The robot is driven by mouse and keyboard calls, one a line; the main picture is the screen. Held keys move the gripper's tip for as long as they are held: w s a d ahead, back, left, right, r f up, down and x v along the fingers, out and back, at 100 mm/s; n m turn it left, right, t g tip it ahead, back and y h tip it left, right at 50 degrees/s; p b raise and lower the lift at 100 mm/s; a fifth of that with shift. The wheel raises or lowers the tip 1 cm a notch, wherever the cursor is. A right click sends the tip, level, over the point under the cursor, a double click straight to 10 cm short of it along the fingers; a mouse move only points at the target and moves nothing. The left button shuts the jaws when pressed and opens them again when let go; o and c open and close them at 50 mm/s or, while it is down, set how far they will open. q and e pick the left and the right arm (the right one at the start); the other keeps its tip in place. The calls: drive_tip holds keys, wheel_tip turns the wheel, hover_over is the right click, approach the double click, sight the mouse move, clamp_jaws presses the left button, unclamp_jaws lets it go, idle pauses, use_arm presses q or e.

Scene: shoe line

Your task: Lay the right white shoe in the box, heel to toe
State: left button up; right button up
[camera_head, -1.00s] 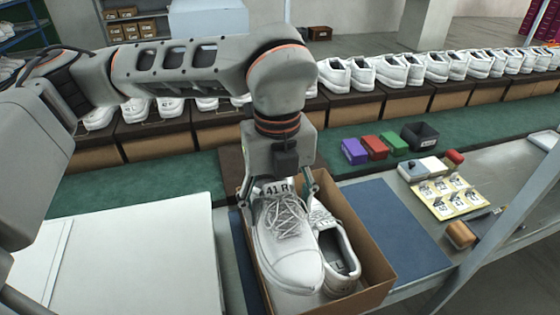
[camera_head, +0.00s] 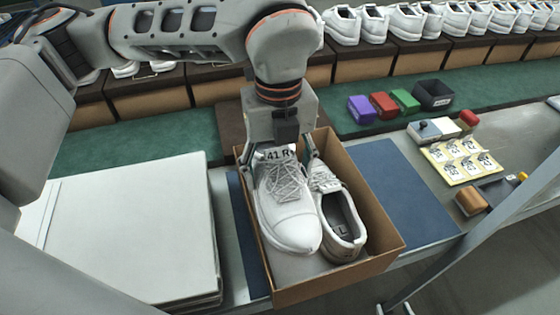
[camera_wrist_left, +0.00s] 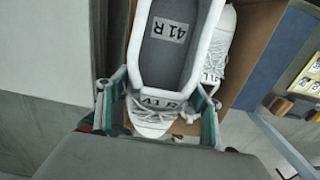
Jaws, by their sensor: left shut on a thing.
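The right white shoe (camera_head: 286,215), marked 41 R, is held by my left gripper (camera_head: 277,160). Its toe points toward the front of the box. In the left wrist view the gripper's fingers (camera_wrist_left: 160,100) close on both sides of this shoe (camera_wrist_left: 205,45). The other white shoe (camera_head: 345,235), marked L, lies in the open brown box (camera_head: 385,210) with its heel opening toward the front. The held shoe is over the box's left side, beside the L shoe. Whether it touches the box floor cannot be told. My right gripper is not in view.
A white stack of flat panels (camera_head: 130,230) lies left of the box, and a blue mat (camera_head: 405,195) lies to its right. Purple, red and green blocks (camera_head: 383,104), a black bin (camera_head: 433,95) and a yellow label card (camera_head: 462,160) are farther right. White shoes line the back.

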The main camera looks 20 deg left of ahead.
use_arm(q)
wheel_tip(320, 180, down, 3)
drive_tip(key=shift+r+b, duration=0.15)
drive_tip(key=shift+b, duration=0.35)
drive_tip(key=shift+f+b, duration=0.3)
drive_tip(key=shift+f, duration=0.4)
drive_tip(key=shift+f+b, duration=0.75)
drive_tip(key=shift+f, duration=1.15)
drive_tip(key=shift+f+b, duration=0.45)
drive_tip(key=shift+f, duration=1.1)
drive_tip(key=shift+s+f, duration=0.1)
drive_tip(key=shift+s+f, duration=0.1)
drive_tip(key=shift+f, duration=0.05)
drive_tip(key=o, duration=1.5)
drive_tip(key=shift+c, duration=0.2)
drive_tip(key=shift+a, duration=0.1)
